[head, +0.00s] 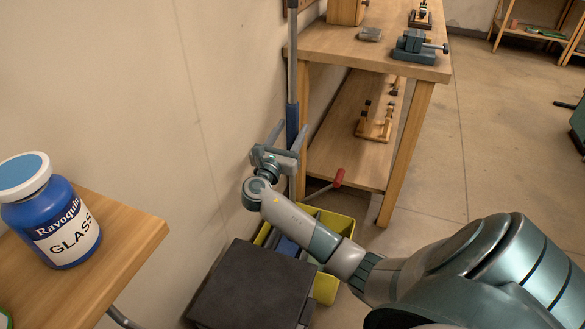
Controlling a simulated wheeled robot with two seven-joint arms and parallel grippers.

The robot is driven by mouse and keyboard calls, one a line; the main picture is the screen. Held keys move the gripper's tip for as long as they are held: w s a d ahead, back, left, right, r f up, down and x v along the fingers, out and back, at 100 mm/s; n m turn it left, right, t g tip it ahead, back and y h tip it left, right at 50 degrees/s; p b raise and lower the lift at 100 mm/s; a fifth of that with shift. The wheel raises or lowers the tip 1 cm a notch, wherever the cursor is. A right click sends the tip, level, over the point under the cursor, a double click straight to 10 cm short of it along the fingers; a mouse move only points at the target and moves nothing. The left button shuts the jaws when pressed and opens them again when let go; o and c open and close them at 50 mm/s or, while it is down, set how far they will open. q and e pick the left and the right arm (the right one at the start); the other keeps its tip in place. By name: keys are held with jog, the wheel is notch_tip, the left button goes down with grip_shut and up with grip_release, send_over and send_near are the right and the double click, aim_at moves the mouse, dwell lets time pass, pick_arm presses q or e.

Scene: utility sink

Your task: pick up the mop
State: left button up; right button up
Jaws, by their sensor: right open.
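The mop (292,72) stands upright close to the wall, a grey pole with a blue sleeve. Its lower part is largely hidden behind my right gripper and arm, and its head is not clearly visible. My right gripper (291,131) is open, with its two fingers pointing away from me. The blue part of the pole appears between the fingers in the picture; I cannot tell whether they touch it or how deep it sits between them. My left gripper is not in view.
A yellow bucket (335,221) stands below my right arm, beside a dark box (252,286). A wooden workbench (340,43) with vises stands just right of the mop. A red-ended handle (338,178) juts out near its lower shelf. A blue jar (55,225) sits on a wooden surface at left.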

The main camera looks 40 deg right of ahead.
jog(key=x, duration=0.3)
jog(key=shift+w+d+f, duration=0.2)
jog(key=shift+d+f, duration=0.05)
jog(key=shift+d, duration=0.2)
jog(key=shift+w+d+r+b, duration=0.1)
jog(key=shift+w+d+b, duration=0.2)
jog(key=shift+d, duration=0.2)
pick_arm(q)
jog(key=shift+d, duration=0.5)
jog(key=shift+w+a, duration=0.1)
pick_arm(e)
jog(key=shift+c, duration=1)
jog(key=c, duration=1)
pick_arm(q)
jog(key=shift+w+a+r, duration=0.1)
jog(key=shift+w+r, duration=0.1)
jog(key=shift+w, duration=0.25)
pick_arm(e)
grip_shut()
jog(key=shift+r, duration=0.1)
